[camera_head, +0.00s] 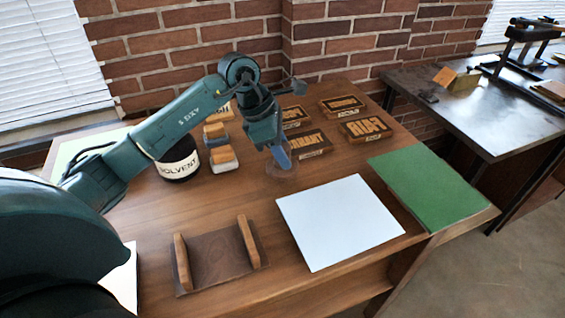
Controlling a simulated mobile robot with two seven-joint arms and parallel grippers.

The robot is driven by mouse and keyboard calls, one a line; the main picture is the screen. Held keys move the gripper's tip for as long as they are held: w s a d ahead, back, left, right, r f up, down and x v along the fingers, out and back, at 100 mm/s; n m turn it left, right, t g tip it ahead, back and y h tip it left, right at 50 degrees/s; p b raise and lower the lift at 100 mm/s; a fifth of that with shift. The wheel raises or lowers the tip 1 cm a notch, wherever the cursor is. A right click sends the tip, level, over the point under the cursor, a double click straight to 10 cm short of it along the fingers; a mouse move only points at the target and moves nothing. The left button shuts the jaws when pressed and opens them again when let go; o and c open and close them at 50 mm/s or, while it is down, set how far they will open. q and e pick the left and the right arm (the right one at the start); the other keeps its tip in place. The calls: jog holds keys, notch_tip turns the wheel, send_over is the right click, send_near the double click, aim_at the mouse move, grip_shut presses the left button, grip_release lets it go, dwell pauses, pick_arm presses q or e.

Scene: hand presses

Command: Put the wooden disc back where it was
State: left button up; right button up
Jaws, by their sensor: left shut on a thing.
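My left gripper (283,160) comes in from the left and points down over the middle of the wooden table, its blue fingers shut. A round, brownish wooden disc (283,174) shows faintly at the fingertips, close in colour to the tabletop. The gripper is shut on it. I cannot tell whether the disc touches the table or is held just above it. My right gripper is out of view.
Several lettered wooden blocks (366,128) stand behind the gripper. A solvent tub (178,160) and small wood-topped blocks (222,157) are to its left. In front are a dark holder with two wooden sides (215,262), a white sheet (338,220) and a green mat (430,185).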

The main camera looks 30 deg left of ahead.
pick_arm(q)
notch_tip(320, 180, down, 3)
jog(key=shift+f, duration=0.4)
jog(key=o, duration=1)
jog(key=shift+o, duration=0.2)
jog(key=shift+r, duration=0.1)
jog(key=shift+a+r, duration=0.1)
jog(key=shift+r, duration=0.2)
jog(key=v, duration=1.1)
jog(key=shift+r, duration=0.25)
